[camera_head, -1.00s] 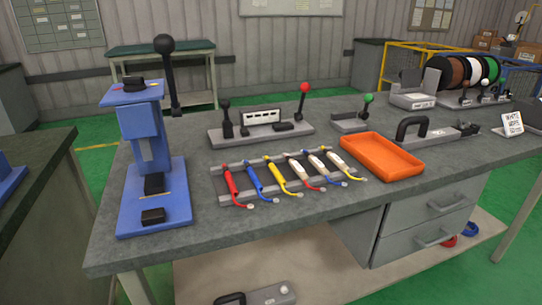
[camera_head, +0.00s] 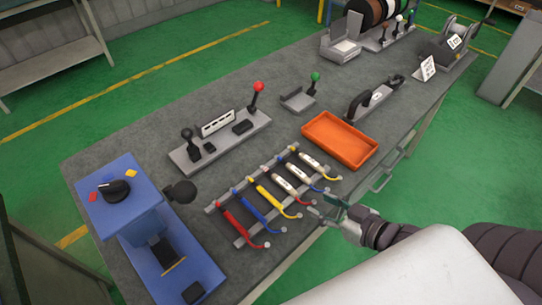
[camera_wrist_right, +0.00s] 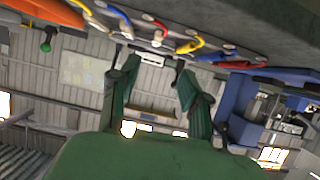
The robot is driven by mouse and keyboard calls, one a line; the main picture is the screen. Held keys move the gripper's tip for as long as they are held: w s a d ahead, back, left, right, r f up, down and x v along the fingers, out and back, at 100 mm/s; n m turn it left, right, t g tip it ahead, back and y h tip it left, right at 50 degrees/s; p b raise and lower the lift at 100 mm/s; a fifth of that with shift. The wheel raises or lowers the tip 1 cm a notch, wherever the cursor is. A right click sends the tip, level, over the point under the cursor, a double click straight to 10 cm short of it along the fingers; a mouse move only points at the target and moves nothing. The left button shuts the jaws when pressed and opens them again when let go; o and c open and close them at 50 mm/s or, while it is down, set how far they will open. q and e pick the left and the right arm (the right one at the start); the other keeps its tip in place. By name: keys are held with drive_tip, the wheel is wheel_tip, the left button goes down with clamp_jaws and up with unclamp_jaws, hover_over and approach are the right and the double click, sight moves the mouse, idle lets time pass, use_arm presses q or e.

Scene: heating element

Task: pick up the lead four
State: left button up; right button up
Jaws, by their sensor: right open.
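Several leads lie side by side across a grey rack (camera_head: 240,241) on the bench: red (camera_head: 238,229), blue (camera_head: 258,212), yellow (camera_head: 274,199), then white-bodied ones. Counting from the left, the fourth is a white lead with a red tail (camera_head: 285,186). A white lead with a blue tail (camera_head: 301,175) and one with a yellow tail (camera_head: 317,165) follow. My right gripper (camera_head: 325,206) is open and empty, just right of the lead tails near the bench's front edge. In the right wrist view its open fingers (camera_wrist_right: 156,70) show below the lead ends. My left gripper is not in view.
An orange tray (camera_head: 334,153) sits behind and right of the rack. A blue press (camera_head: 140,215) with a black ball lever stands left. A grey fixture with a red-knobbed lever (camera_head: 257,92) is behind. Open floor lies beyond the front edge.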

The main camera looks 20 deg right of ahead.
approach(285, 184)
drive_tip(key=w, duration=0.1)
drive_tip(key=w+a, duration=0.1)
drive_tip(key=w+a+f, duration=0.1)
drive_tip(key=shift+w, duration=0.25)
drive_tip(key=shift+d+f+p+x, duration=0.15)
drive_tip(key=shift+p+x, duration=0.1)
drive_tip(key=shift+x, duration=0.65)
drive_tip(key=shift+d+f+p+x, duration=0.1)
drive_tip(key=shift+p+x, duration=0.15)
drive_tip(key=shift+x, duration=0.6)
drive_tip(key=shift+d+f+p+x, duration=0.15)
drive_tip(key=shift+p+x, duration=0.1)
drive_tip(key=shift+x, duration=0.65)
drive_tip(key=shift+s+r, duration=0.1)
drive_tip(key=shift+s, duration=0.05)
drive_tip(key=shift+c, duration=0.5)
clamp_jaws()
